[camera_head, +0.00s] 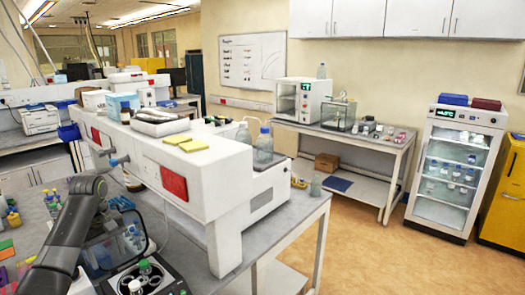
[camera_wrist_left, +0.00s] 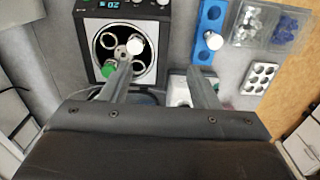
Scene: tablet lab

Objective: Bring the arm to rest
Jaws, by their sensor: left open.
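My left arm (camera_head: 70,232) comes in from the lower left of the head view, over the front bench. My left gripper (camera_wrist_left: 162,78) shows in the left wrist view with its two dark fingers spread apart and nothing between them. It is above a dark device with a round well (camera_wrist_left: 128,52) and a lit display. A green-capped tube (camera_wrist_left: 108,69) and a white-capped tube (camera_wrist_left: 135,46) stand in that well. The left fingertip overlaps the well's lower edge in the picture; I cannot tell the height between them. My right gripper is not in view.
A blue rack (camera_wrist_left: 212,17) and trays of clear and blue caps (camera_wrist_left: 285,27) lie at the right in the wrist view, near a white holder (camera_wrist_left: 259,78). In the head view, a raised white shelf unit (camera_head: 205,170) stands beside my arm. Open floor (camera_head: 400,262) is at the right.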

